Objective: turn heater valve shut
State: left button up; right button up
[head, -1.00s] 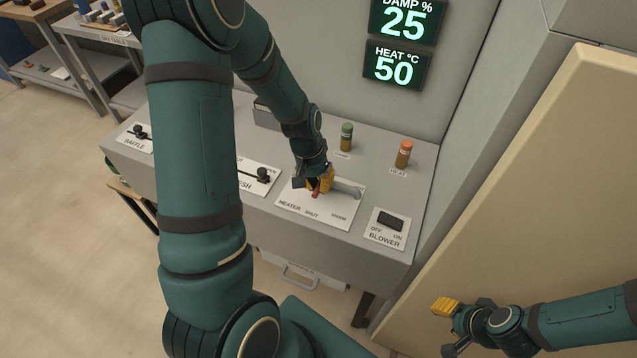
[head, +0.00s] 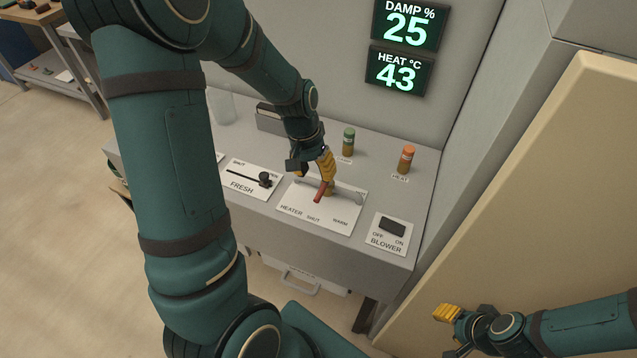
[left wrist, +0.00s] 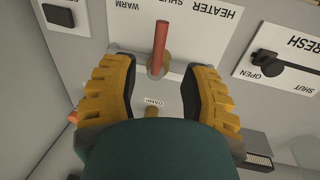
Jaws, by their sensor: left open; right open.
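The heater valve has a red lever (head: 319,193) on a white plate marked HEATER, SHUT and WARM (head: 290,213). The lever points toward the plate's front edge, at the SHUT mark. In the left wrist view the red lever (left wrist: 160,45) stands upright in the picture, pointing to SHUT. My left gripper (head: 325,168) is open, just behind and above the lever. In the left wrist view its yellow-padded fingers (left wrist: 157,88) are apart with nothing between them, and the lever lies beyond their tips. My right gripper (head: 450,328) is open and empty at the lower right.
The blower switch (head: 392,227) is right of the valve and the FRESH slider (head: 264,180) left of it. Green (head: 348,141) and orange (head: 406,159) capped posts stand behind. The wall displays read damp 25 (head: 408,26) and heat 43 (head: 398,72). A tan panel (head: 540,200) fills the right.

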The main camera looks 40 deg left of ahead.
pick_arm(q)
jog(key=r, duration=0.2)
jog(key=a+r, duration=0.1)
jog(key=r, duration=0.2)
jog(key=shift+s+r, duration=0.1)
jog(key=shift+r, duration=0.05)
dwell(0.4)
